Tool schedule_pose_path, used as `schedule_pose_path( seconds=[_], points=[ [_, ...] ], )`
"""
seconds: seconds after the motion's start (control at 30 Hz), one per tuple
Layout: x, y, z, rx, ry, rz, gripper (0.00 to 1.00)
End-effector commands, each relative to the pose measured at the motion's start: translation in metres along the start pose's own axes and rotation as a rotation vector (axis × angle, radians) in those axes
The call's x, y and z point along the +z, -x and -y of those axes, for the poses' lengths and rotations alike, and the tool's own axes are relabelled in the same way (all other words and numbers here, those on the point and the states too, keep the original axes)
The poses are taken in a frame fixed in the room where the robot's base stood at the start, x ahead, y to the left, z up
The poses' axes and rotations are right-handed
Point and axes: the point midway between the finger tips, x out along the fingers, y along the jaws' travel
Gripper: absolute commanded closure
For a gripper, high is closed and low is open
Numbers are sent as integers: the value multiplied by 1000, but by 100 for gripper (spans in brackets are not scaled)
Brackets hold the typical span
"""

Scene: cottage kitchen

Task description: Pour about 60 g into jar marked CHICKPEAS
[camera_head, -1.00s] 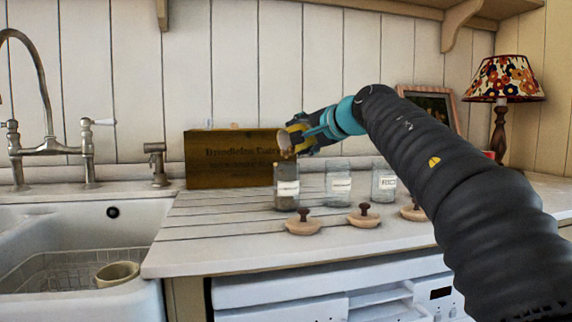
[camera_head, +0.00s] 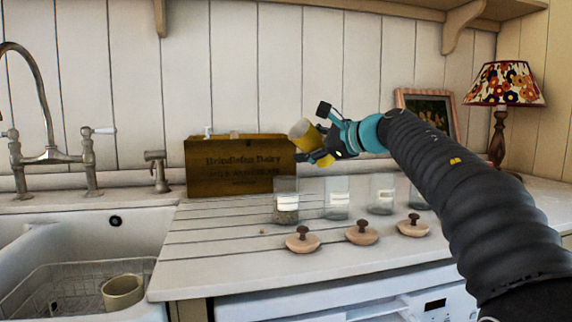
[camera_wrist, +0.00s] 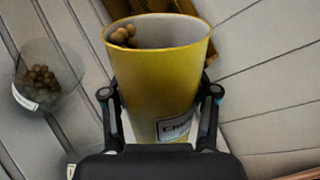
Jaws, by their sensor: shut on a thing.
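My gripper (camera_head: 318,150) is shut on a yellow cup (camera_head: 303,130), held in the air above and slightly right of the leftmost jar. In the wrist view my gripper (camera_wrist: 160,92) grips the cup (camera_wrist: 158,75) from both sides; several round tan pieces (camera_wrist: 124,36) lie inside it near the rim. The cup's label is only partly readable. The leftmost glass jar (camera_head: 286,208) stands open on the counter with tan pieces in its bottom; it also shows in the wrist view (camera_wrist: 28,60). Jar label writing is too small to read.
More glass jars (camera_head: 337,203), (camera_head: 381,198) stand to the right, one (camera_head: 418,200) partly behind my arm. Wooden lids (camera_head: 302,242), (camera_head: 362,234), (camera_head: 413,227) lie in front. A wooden crate (camera_head: 225,172) stands behind, a sink (camera_head: 125,235) at left. A tiny speck (camera_head: 262,232) lies on the counter.

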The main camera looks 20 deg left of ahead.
Motion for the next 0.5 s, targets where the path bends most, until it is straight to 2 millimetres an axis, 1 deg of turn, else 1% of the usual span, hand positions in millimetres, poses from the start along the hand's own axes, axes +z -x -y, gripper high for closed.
schedule_pose_path(
  seconds=[0.03, 0.23, 0.4, 0.5],
  points=[
    [5, 1, 5, 0, -61, 16, 84],
    [6, 2, 8, -1, -256, 70, 84],
    [1, 5, 20, -2, -412, 111, 84],
    [-5, 7, 24, -2, -525, 142, 84]
  ],
)
